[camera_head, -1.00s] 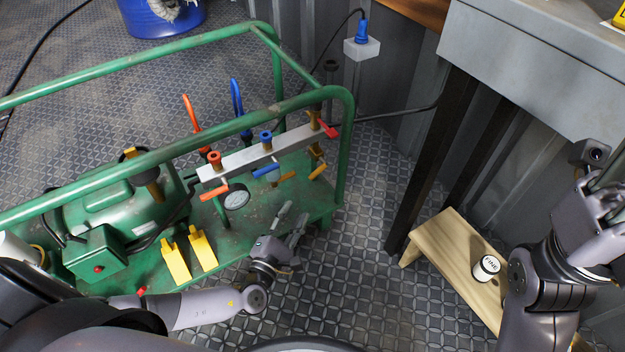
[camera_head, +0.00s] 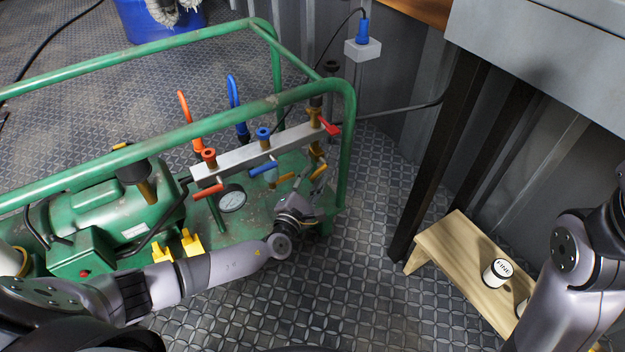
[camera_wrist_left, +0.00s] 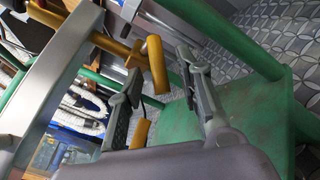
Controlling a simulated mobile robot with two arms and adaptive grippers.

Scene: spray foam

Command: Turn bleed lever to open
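The grey manifold bar (camera_head: 240,157) on the green frame carries a red lever (camera_head: 208,191), a blue lever (camera_head: 263,169), a yellow lever (camera_head: 320,171) and a small red lever (camera_head: 331,128) at its right end. Which one is the bleed lever is not marked. My left gripper (camera_head: 308,199) is low at the right end of the bar, just below the yellow lever. In the left wrist view my left gripper (camera_wrist_left: 160,95) has its fingers apart, with a yellow handle (camera_wrist_left: 157,64) showing between them and another yellow piece (camera_wrist_left: 140,133) lower down. Contact cannot be told. My right gripper is out of view.
Green frame rails (camera_head: 347,150) rise close to the right of my left gripper. A gauge (camera_head: 232,198) and the green machine (camera_head: 110,213) are to its left. A wooden bench (camera_head: 455,255) with a white can (camera_head: 497,272) stands at right. The floor between is clear.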

